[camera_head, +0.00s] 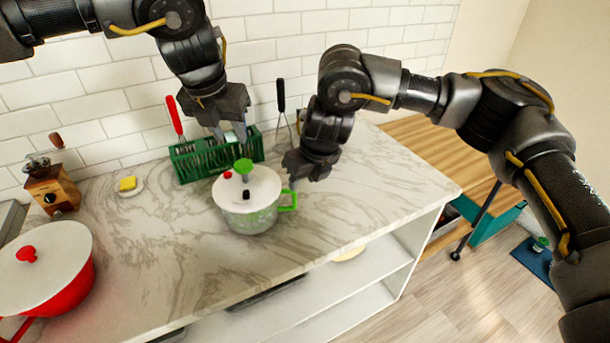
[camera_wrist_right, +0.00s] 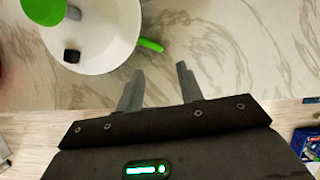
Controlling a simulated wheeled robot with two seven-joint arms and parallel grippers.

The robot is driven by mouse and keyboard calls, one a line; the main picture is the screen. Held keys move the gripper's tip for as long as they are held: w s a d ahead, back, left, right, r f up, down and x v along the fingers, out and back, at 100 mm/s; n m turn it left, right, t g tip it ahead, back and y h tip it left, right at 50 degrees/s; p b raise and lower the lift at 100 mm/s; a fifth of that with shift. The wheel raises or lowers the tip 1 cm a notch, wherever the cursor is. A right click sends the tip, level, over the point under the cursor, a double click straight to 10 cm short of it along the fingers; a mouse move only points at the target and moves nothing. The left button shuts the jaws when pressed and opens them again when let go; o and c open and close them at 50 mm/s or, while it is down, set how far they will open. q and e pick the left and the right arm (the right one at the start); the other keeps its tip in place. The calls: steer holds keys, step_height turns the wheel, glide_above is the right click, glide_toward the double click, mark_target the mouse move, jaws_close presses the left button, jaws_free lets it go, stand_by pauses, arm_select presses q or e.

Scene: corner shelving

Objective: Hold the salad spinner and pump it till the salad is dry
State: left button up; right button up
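The salad spinner (camera_head: 250,215) stands upright on the marble counter, with a translucent green bowl and white lid. A green pump knob (camera_head: 243,166) rises from the lid, beside a small red knob and a black button. Its green side handle (camera_head: 288,200) points right; the handle also shows in the right wrist view (camera_wrist_right: 150,45). My right gripper (camera_wrist_right: 160,70) is open and empty, its fingertips just short of the handle's end. My left gripper (camera_head: 230,135) points down above and behind the pump knob, apart from it; its fingers look spread and empty. Salad inside is not clearly visible.
A green rack (camera_head: 190,166) with utensils stands close behind the spinner. A red pot (camera_head: 70,290) with a white lid is at the left front. A coffee grinder (camera_head: 52,190) and a yellow sponge (camera_head: 127,183) on a dish stand at back left. Counter between pot and spinner is clear.

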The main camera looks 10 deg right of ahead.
mark_target(296, 197)
steer(key=x, duration=1)
jaws_close()
stand_by(0.4)
steer(key=shift+c, duration=0.8)
jaws_free()
steer(key=shift+c, duration=0.2)
jaws_close()
arm_select(q)
steer(key=shift+c, duration=0.3)
